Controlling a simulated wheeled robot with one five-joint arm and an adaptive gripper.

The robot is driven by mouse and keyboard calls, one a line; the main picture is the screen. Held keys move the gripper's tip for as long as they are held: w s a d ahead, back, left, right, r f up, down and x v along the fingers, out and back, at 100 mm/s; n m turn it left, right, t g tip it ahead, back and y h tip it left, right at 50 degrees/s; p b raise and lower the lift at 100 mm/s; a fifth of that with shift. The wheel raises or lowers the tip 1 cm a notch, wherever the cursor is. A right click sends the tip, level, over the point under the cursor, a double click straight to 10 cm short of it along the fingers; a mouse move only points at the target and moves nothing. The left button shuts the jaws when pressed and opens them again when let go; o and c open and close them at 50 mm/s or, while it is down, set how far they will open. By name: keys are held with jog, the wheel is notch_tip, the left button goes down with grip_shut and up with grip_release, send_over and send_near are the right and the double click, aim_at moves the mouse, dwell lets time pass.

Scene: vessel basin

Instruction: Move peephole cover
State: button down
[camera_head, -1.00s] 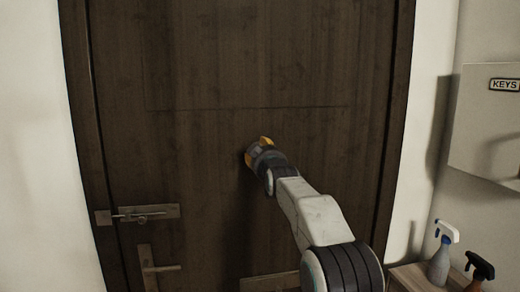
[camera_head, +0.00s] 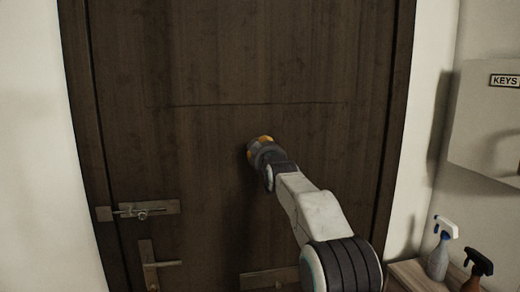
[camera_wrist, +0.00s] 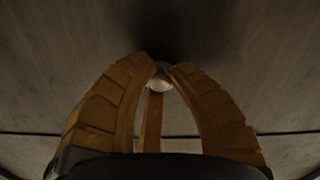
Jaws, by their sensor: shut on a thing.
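The peephole cover (camera_wrist: 160,79) is a small, pale, round piece on the dark door, seen in the wrist view between my fingertips. My gripper (camera_wrist: 159,70) has orange ribbed fingers closed in on it from both sides, with a third finger below. In the head view my gripper (camera_head: 262,141) is up against the middle of the door, and it hides the cover there. How far the cover is turned cannot be told.
The brown wooden door (camera_head: 220,60) fills the middle. A sliding bolt (camera_head: 150,210) and a door handle (camera_head: 163,264) are at lower left. A key cabinet (camera_head: 488,125) hangs at right, above two spray bottles (camera_head: 440,254) on a small stand.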

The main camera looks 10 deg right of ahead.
jog(key=shift+a+m+b, duration=0.2)
jog(key=shift+m+b, duration=0.35)
jog(key=shift+m, duration=0.05)
jog(key=shift+a+r+m, duration=0.15)
jog(key=shift+a+m, duration=0.05)
jog(key=shift+m, duration=0.7)
jog(key=c, duration=1.2)
grip_release()
jog(key=shift+o, duration=0.2)
jog(key=s, duration=1.2)
